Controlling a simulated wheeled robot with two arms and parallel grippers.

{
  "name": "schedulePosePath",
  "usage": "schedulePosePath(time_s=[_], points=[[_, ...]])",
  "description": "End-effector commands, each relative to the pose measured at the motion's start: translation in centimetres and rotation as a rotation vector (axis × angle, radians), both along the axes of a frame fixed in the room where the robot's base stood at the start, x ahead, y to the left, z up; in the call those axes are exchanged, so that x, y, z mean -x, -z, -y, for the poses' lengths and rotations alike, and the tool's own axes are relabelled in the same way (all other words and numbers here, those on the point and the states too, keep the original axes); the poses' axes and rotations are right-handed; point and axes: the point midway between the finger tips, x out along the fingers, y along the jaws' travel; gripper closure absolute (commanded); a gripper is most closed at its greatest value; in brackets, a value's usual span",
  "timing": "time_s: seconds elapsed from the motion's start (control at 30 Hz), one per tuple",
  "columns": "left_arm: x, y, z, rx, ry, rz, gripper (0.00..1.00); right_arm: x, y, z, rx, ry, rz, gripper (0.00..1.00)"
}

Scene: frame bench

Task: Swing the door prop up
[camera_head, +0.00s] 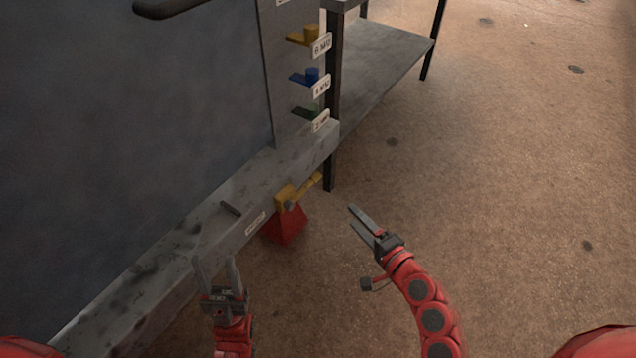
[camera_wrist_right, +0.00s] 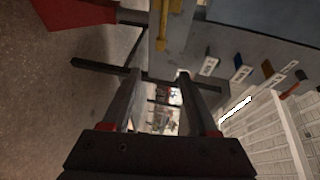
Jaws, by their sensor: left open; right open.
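A yellow bracket (camera_head: 285,198) with a yellow arm (camera_head: 309,186) reaching right sits on the outer face of the grey sill, near the post. A red block (camera_head: 286,226) is below it; I cannot tell which of these parts is the door prop. In the right wrist view the yellow part (camera_wrist_right: 160,38) is beyond the fingertips and the red block (camera_wrist_right: 75,12) is at the upper left. My right gripper (camera_head: 352,214) is open and empty, to the right of the yellow arm and apart from it. My left gripper (camera_head: 216,262) is open by the sill, left of the red block.
The grey sill (camera_head: 170,250) runs along a large dark panel (camera_head: 120,110) with a dark handle (camera_head: 168,8) at the top. Yellow, blue and green labelled tabs (camera_head: 309,77) are on the upright plate. A grey shelf (camera_head: 380,65) stands behind. The floor at right is clear.

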Motion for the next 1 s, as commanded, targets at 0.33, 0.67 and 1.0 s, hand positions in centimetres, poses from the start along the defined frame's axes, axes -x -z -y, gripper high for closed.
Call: schedulePosePath(time_s=[0.33, 0.67, 1.0], points=[[0.1, 0.5, 0.0, -0.004, 0.0, 0.003, 0.5, -4.2, 0.8, -3.0, -0.002, -0.015, -0.002, 0.4], [0.3, 1.6, 0.0, -0.022, -0.002, 0.016, 0.5, -10.8, 2.0, -7.0, -0.001, -0.012, -0.002, 0.4], [0.5, 2.3, -0.1, -0.036, -0.004, 0.027, 0.5, -14.4, 2.6, -9.0, -0.001, -0.007, -0.004, 0.4]])
